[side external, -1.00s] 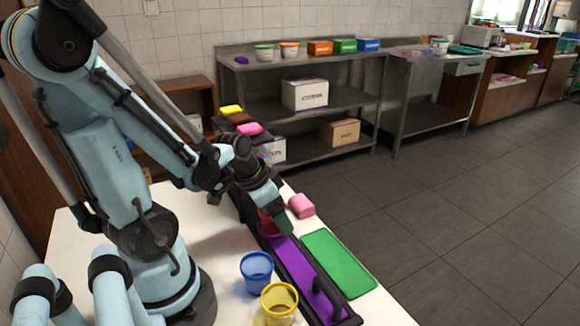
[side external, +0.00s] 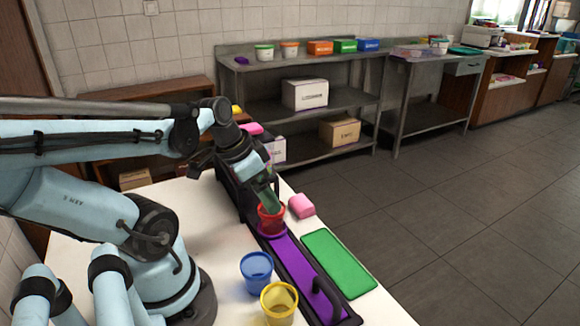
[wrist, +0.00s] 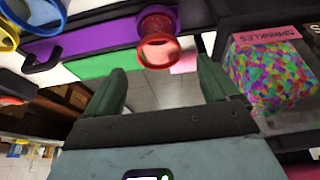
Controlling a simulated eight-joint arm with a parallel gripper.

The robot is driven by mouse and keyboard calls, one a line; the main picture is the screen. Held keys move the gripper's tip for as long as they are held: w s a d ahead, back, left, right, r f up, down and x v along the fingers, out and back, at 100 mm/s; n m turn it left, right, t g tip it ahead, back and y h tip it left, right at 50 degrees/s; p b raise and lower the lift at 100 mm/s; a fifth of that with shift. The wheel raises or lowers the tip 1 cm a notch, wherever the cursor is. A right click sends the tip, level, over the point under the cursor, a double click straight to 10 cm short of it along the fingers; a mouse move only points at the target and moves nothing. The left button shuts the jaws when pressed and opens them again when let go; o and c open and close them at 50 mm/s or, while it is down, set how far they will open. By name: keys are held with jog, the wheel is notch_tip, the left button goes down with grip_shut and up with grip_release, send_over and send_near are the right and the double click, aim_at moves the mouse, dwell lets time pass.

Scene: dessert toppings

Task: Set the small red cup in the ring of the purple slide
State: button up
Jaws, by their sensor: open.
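The small red cup (side external: 271,219) stands upright at the far end of the purple slide (side external: 292,262). In the side view its base meets the slide's purple ring (side external: 268,234). In the wrist view the red cup (wrist: 158,50) shows with the purple ring (wrist: 143,15) around its lower part, so it appears to sit in the ring. My gripper (side external: 268,205) is just above and behind the cup's rim. In the wrist view my gripper (wrist: 160,66) has its green fingers wide apart with nothing held between them. Contact between a finger and the rim is unclear.
A blue cup (side external: 256,272) and a yellow cup (side external: 279,302) stand left of the slide. A green mat (side external: 338,262) and a pink block (side external: 301,206) lie to its right. A clear box of sprinkles (wrist: 268,75) is close beside my right finger in the wrist view.

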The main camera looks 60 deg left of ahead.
jog(key=shift+v, duration=2.15)
jog(key=w+d+t, duration=0.2)
jog(key=w+d, duration=0.6)
jog(key=d, duration=0.2)
jog(key=shift+f+t, duration=0.25)
jog(key=shift+t, duration=0.15)
